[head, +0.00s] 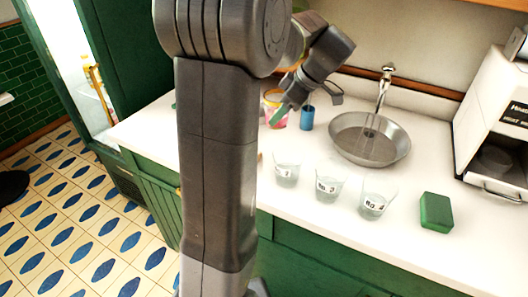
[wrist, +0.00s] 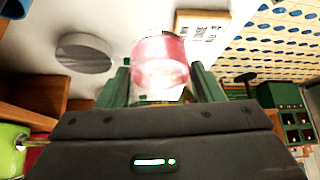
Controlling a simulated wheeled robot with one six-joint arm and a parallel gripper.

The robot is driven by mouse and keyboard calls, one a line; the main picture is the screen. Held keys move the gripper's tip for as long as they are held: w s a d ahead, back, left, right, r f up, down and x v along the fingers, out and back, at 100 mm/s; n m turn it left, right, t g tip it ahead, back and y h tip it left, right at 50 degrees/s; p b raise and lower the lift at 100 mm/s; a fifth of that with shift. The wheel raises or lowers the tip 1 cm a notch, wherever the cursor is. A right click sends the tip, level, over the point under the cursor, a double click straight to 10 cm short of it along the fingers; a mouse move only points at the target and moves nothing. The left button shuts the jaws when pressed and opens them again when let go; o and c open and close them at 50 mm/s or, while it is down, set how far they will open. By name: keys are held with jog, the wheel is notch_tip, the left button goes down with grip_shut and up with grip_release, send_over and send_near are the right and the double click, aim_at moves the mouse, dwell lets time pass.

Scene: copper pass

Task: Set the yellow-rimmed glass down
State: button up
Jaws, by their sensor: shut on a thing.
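The yellow-rimmed glass (head: 270,95) shows near the back of the white counter in the head view, partly hidden by my gripper (head: 287,112). It has a pinkish body. In the wrist view the pink, see-through glass (wrist: 160,62) sits between the two green fingers of my gripper (wrist: 163,85). My gripper is shut on it. Whether its base touches the counter is hard to tell.
A blue cup (head: 307,118) stands close to the right of my gripper. Three clear labelled glasses, left (head: 286,176), middle (head: 328,187) and right (head: 374,204), stand nearer the front. A metal sink (head: 370,145) and green sponge (head: 436,212) lie to the right.

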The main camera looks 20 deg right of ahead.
aim_at(278, 126)
jog(key=f, duration=0.5)
jog(key=shift+w+a+f, duration=0.1)
jog(key=shift+a+f, duration=0.1)
jog(key=shift+f, duration=2.25)
jog(key=shift+f, duration=0.1)
jog(key=o, duration=1.2)
jog(key=shift+c, duration=0.2)
jog(key=shift+r+p, duration=0.25)
jog(key=shift+p, duration=0.1)
jog(key=b+v, duration=0.1)
jog(key=v, duration=1)
jog(key=shift+d+r, duration=0.25)
jog(key=shift+r, duration=0.05)
